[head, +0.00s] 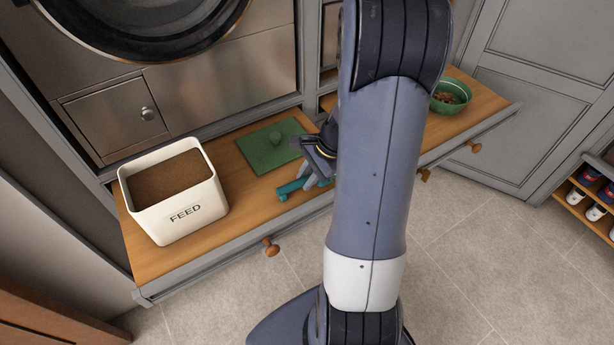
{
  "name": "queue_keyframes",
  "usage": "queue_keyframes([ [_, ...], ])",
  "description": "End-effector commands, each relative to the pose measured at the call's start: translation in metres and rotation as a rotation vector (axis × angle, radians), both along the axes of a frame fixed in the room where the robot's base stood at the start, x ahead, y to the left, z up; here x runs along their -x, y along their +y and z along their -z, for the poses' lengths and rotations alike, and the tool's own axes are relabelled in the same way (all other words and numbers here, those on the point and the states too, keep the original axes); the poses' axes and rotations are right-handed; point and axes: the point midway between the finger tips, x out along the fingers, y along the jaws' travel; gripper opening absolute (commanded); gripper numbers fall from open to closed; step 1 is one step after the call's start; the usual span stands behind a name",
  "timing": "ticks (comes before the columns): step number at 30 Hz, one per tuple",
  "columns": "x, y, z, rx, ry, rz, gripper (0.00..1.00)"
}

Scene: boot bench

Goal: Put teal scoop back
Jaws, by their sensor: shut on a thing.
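The teal scoop (291,188) shows low over the pull-out wooden shelf, to the right of the feed bin. My gripper (318,170) is shut on it; my own arm hides part of the gripper and the scoop's right side. I cannot tell whether the scoop touches the shelf. The white bin (178,217) marked FEED stands open on the left of the shelf (245,220), filled with brown feed (172,176). A green square lid (268,147) with a knob lies flat on the shelf behind the scoop.
A green bowl (449,97) with brown pieces stands on the shelf's right part. Wooden knobs (270,247) stick out from the shelf front. A round-doored machine (150,25) is above at the back. Tiled floor is clear.

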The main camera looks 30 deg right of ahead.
Motion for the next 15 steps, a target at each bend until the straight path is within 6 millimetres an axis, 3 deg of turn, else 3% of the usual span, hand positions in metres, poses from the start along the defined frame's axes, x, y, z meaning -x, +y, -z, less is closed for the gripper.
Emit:
queue_keyframes([
  [5, -0.0001, -0.0001, 0.0047, 0.0, 0.0, 0.0, 0.0],
  [6, -0.0001, -0.0001, 0.0031, 0.0, 0.0, 0.0, 0.23],
  [13, -0.0001, 0.0, 0.0029, 0.0, 0.0, 0.0, 0.42],
  [15, -0.0001, 0.0, 0.0029, 0.0, 0.0, 0.0, 0.42],
])
